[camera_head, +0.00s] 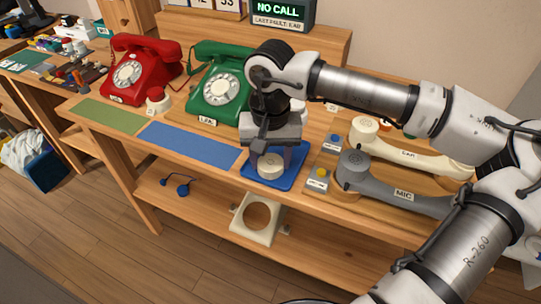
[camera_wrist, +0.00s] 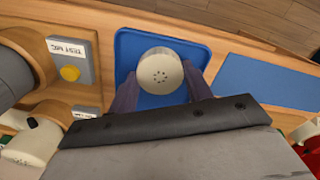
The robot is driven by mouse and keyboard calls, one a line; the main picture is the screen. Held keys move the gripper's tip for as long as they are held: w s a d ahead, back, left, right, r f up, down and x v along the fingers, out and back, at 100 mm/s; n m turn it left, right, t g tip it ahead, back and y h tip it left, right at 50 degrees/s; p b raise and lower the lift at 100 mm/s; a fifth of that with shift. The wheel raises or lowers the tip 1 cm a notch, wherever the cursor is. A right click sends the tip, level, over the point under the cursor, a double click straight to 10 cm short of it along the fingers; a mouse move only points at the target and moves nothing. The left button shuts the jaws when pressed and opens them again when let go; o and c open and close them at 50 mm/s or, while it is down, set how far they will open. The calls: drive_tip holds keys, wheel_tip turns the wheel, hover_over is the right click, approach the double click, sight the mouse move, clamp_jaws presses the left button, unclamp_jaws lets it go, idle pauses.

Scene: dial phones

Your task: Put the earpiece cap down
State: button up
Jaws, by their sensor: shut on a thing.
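The earpiece cap (camera_head: 270,168) is a cream disc with small holes in its top. My gripper (camera_head: 270,160) points down and is shut on it, with one finger on each side. The cap also shows in the wrist view (camera_wrist: 160,71), face up between the two fingers. It is over the blue square tray (camera_head: 270,183), inside its rim as seen from above. I cannot tell whether the cap touches the tray floor. The tray also shows in the wrist view (camera_wrist: 125,45).
A grey handset (camera_head: 395,185) and a cream handset (camera_head: 415,150) lie right of the tray, beside button boxes (camera_head: 318,178). A blue mat (camera_head: 190,143) lies to the left. Green (camera_head: 217,90) and red (camera_head: 135,72) phones stand further back. The table's front edge is close to the tray.

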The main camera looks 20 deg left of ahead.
sight(270, 162)
drive_tip(key=shift+f, duration=0.15)
drive_tip(key=o, duration=0.9)
wheel_tip(270, 162, up, 12)
drive_tip(key=shift+r, duration=0.25)
